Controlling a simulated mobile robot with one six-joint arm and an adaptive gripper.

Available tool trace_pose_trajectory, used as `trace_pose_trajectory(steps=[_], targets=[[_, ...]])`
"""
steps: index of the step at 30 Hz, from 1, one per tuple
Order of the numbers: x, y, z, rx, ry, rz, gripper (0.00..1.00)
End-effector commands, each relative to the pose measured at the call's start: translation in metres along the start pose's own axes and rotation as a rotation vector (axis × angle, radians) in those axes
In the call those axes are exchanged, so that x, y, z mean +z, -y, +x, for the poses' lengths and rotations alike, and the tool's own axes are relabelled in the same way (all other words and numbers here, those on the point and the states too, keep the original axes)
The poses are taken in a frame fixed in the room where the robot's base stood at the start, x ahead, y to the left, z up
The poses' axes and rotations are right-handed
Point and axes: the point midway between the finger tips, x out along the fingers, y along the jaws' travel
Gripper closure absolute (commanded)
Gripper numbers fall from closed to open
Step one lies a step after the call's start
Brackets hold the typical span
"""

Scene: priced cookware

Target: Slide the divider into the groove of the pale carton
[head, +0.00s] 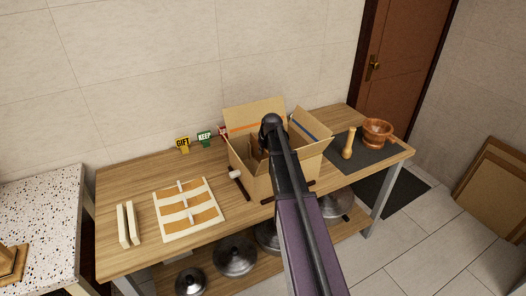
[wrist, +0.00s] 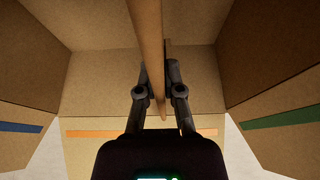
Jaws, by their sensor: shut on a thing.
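The pale carton (head: 257,185) is an open tan cardboard box on the wooden table, flaps spread. In the wrist view I look into it, with its inner walls (wrist: 95,85) around my gripper. My gripper (wrist: 158,78) is shut on the divider (wrist: 150,40), a thin brown cardboard panel seen almost edge-on. The divider stands between the carton's side walls. A dark narrow line (wrist: 167,48) shows just right of it; I cannot tell whether the divider's edge is in the groove. In the head view my arm hides the gripper and much of the carton's inside.
A white board with orange strips (head: 172,233) and two cream slats (head: 128,224) lie left of the carton. A white-headed mallet (head: 238,182) lies close beside it. Small signs (head: 183,144) stand behind. A wooden pestle (head: 348,143) and mortar (head: 377,133) stand on a dark mat right.

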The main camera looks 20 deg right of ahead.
Motion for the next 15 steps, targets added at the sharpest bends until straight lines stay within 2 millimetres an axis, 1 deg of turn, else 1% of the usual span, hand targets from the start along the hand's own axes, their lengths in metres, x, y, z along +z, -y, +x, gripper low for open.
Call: trace_pose_trajectory(steps=[15], targets=[[0.0046,0.0,0.0112,0.0,0.0,0.0,1.0]])
